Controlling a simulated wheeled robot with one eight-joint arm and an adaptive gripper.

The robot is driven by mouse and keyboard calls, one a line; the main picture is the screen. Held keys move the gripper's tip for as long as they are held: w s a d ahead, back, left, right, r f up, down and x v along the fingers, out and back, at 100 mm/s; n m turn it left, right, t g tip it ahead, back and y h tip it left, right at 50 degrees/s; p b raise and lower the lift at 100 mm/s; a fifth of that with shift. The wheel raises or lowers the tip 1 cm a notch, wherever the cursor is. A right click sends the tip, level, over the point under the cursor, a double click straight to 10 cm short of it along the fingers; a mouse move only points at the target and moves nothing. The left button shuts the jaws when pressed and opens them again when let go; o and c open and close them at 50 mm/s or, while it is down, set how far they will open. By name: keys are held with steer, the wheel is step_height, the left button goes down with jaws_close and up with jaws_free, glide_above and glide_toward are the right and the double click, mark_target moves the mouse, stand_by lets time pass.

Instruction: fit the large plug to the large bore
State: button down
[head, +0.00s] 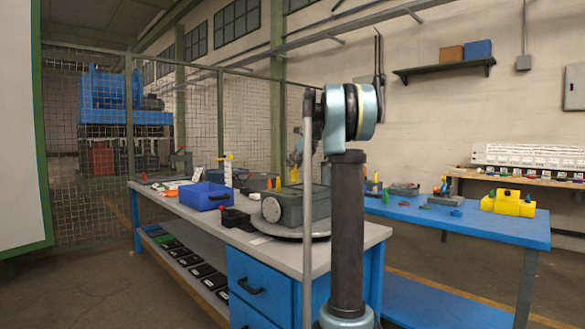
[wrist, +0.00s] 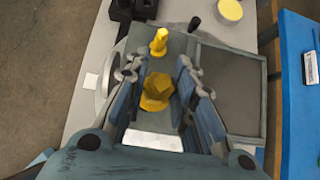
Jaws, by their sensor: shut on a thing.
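My gripper (wrist: 160,90) is shut on a yellow plug (wrist: 157,92), which sits between the two fingers in the wrist view and looks like the large plug. The plug is over a grey housing (wrist: 185,45). I cannot tell whether it touches the top. A second, slimmer yellow plug (wrist: 158,42) stands upright on the housing, just beyond the held one. The large bore is not visible; the held plug and fingers cover that part. In the head view the grey housing (head: 282,208) rests on a round plate (head: 285,233), and my arm hides much of its right side.
A blue bin (head: 205,196) and a dark red-and-black item (head: 236,218) stand left of the housing on the grey bench. A blue table (head: 500,229) with a yellow block (head: 508,204) is to the right.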

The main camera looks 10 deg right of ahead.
mark_target(296, 170)
steer(key=shift+r, duration=0.45)
steer(key=shift+f, duration=2.85)
steer(key=shift+f, duration=1.95)
steer(key=c, duration=1.3)
jaws_free()
steer(key=shift+s, duration=0.1)
steer(key=v, duration=1.1)
steer(key=shift+s+d+r, duration=0.15)
steer(key=shift+s+r, duration=0.05)
steer(key=shift+r, duration=0.1)
